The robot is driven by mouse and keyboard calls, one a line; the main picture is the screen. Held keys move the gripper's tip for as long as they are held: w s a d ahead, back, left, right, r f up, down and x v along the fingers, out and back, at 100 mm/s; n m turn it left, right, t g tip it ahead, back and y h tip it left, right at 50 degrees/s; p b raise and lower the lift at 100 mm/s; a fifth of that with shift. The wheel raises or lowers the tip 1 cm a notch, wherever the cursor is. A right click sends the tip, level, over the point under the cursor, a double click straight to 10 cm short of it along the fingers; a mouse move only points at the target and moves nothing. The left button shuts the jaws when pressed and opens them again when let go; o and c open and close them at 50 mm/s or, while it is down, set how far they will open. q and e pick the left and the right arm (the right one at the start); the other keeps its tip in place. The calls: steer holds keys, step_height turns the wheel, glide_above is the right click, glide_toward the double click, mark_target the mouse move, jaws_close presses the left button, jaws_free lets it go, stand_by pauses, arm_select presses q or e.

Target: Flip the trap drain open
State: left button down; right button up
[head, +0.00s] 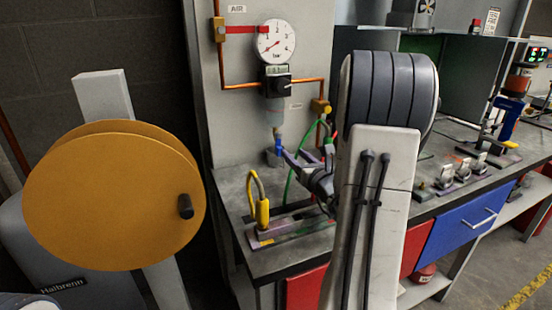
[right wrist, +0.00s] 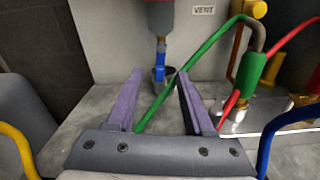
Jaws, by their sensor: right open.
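The trap drain is a small blue lever (head: 274,155) under the clear bowl of the air unit on the back panel. In the head view my right gripper (head: 288,157) is close to the drain, partly hidden by my own arm. I cannot tell the lever's position exactly. My left gripper is not in view.
A pressure gauge (head: 275,41) and black regulator knob (head: 283,82) are above the bowl. A dark cup (right wrist: 166,76) stands below the drain. A green hose (right wrist: 205,52) crosses between the fingers in the picture. A large orange reel (head: 110,197) is left.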

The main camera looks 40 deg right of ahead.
mark_target(280, 148)
step_height(280, 148, down, 3)
steer(key=shift+w+b, duration=0.15)
steer(key=shift+b, duration=0.9)
steer(key=p+x, duration=0.1)
steer(key=x, duration=0.9)
steer(key=shift+w, duration=0.2)
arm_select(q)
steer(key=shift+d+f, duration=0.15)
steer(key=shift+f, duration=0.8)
arm_select(e)
jaws_close()
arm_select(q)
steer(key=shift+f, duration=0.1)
